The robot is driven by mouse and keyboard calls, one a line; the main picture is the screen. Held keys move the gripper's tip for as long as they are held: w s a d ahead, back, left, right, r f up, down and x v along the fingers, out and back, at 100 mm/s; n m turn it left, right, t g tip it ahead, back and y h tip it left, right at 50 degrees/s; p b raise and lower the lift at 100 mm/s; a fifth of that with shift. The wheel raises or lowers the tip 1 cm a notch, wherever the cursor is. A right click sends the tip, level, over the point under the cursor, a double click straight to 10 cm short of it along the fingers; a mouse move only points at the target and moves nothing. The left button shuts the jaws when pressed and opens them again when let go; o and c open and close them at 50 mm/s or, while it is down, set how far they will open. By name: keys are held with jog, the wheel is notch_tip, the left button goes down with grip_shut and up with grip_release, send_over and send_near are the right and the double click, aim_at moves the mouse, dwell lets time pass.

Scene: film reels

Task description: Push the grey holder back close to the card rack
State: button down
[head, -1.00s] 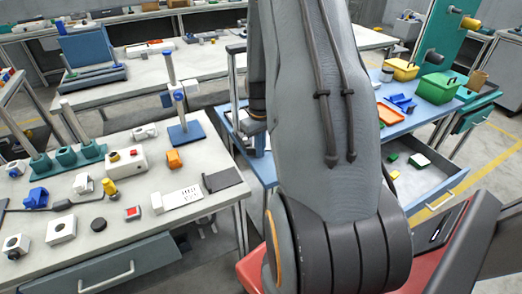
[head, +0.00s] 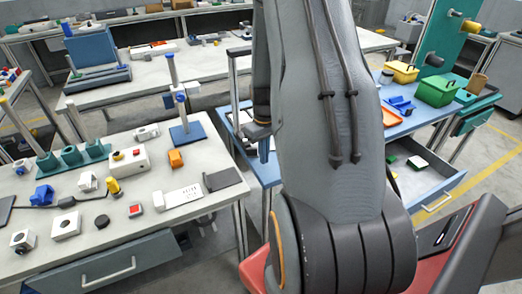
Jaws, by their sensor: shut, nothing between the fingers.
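My gripper (head: 263,150) shows in part at the left edge of my arm, pointing down over the blue-topped workbench (head: 266,172). Its fingers look together, with nothing seen in them. My arm covers the middle of the view and much of that bench. I cannot pick out the grey holder or the card rack for sure; they may be behind my arm.
A green box (head: 436,91) and a yellow box (head: 401,72) stand at the right. An open drawer (head: 425,185) juts out there.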

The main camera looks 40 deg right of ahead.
notch_tip(320, 180, up, 10)
jog(key=b, duration=0.2)
jog(key=shift+d+f, duration=0.1)
jog(key=s+a+r, duration=0.1)
jog(key=s+a, duration=0.1)
jog(key=a, duration=0.6)
jog(key=s+a+r+t, duration=0.1)
jog(key=s+a+r, duration=0.1)
jog(key=a, duration=0.7)
jog(key=s+a+r, duration=0.1)
jog(key=s+a, duration=0.3)
jog(key=a, duration=0.5)
jog(key=shift+s+a+r+t+b, duration=0.2)
jog(key=shift+r+t+b, duration=0.1)
jog(key=shift+r+b, duration=0.1)
jog(key=c, duration=2.5)
grip_release()
jog(key=o, duration=0.5)
jog(key=shift+d, duration=0.1)
jog(key=shift+c, duration=0.2)
